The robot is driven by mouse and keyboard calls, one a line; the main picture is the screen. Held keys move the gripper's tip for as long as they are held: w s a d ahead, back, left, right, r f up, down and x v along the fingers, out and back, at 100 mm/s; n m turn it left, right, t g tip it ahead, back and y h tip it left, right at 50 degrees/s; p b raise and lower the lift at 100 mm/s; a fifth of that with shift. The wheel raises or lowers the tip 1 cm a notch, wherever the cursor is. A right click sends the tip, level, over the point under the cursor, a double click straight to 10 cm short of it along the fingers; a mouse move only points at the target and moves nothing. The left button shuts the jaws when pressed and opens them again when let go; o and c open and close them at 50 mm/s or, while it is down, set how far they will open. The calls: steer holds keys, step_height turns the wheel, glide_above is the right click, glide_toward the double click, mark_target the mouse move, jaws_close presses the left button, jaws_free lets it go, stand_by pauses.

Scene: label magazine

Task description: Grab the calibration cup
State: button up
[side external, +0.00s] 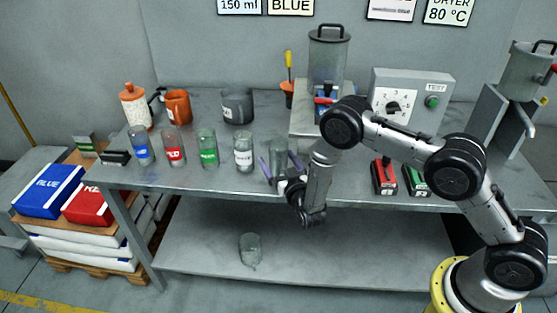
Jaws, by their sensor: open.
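A clear cup with no label that I can make out (279,149) stands upright near the front edge of the bench, at the right end of a row of cups. My gripper (281,166) is open in front of it, with one purple finger on each side of the cup's lower part. I cannot tell whether the fingers touch it. Another clear cup (250,249) stands on the lower shelf. No cup is visibly marked as the calibration cup. My wrist hides some of the bench edge.
Cups labelled blue (141,147), red (173,148), green (208,150) and white (243,151) stand to the left. A dark pot (237,107) and an orange mug (178,106) are behind. A control box (411,95) and red block (384,177) are to the right.

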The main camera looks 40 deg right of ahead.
steer(key=c, duration=1.4)
steer(key=shift+o, duration=0.2)
steer(key=shift+r, duration=0.1)
